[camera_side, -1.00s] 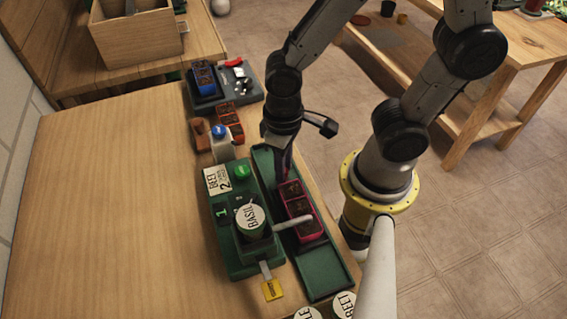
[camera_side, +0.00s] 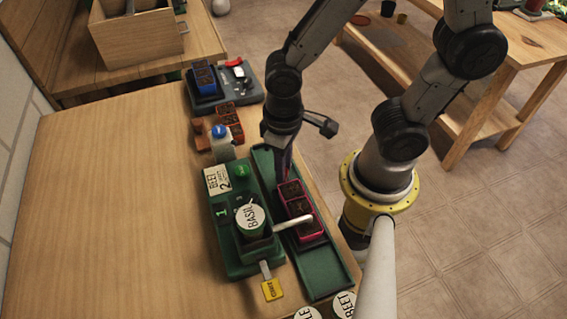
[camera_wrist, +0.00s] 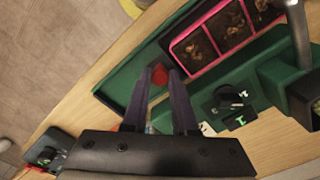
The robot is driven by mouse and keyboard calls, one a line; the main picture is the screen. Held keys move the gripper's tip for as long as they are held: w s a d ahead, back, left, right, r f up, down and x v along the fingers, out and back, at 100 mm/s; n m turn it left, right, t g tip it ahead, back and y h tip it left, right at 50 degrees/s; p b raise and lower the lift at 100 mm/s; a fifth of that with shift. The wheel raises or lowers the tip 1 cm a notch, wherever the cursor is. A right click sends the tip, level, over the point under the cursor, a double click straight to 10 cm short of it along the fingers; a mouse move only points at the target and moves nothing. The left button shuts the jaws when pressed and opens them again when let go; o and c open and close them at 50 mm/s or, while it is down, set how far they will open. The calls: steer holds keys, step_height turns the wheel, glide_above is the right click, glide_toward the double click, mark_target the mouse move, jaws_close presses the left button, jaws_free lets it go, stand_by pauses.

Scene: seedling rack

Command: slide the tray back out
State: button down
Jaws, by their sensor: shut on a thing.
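The tray (camera_side: 297,208) is pink-red with soil-filled cells. It sits in a long green channel (camera_side: 325,272) beside a green station. In the wrist view the tray (camera_wrist: 222,35) lies up and right of my fingers, with a small red tab (camera_wrist: 159,74) at its near end. My gripper (camera_wrist: 164,80) points down at that end, its two dark fingers close together around the tab. In the side view my gripper (camera_side: 285,170) is at the tray's upper end; its fingertips are partly hidden. A pale lever (camera_side: 293,222) reaches from the station across above the tray.
The green station (camera_side: 230,222) carries a BASIL disc (camera_side: 250,217), a green button (camera_side: 242,170), a BEET 2 card (camera_side: 216,180) and a yellow tag (camera_side: 272,290). A blue-topped bottle (camera_side: 221,140) and an orange tray (camera_side: 229,122) stand beyond. The table's left side is clear.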

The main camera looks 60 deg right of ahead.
steer(key=shift+w, duration=0.1)
steer(key=w+d, duration=0.6)
steer(key=shift+w+d+r, duration=0.1)
steer(key=shift+w+d, duration=0.25)
steer(key=shift+w, duration=0.05)
steer(key=c, duration=1)
jaws_free()
steer(key=shift+w, duration=0.1)
steer(key=shift+o, duration=0.2)
step_height(320, 180, up, 14)
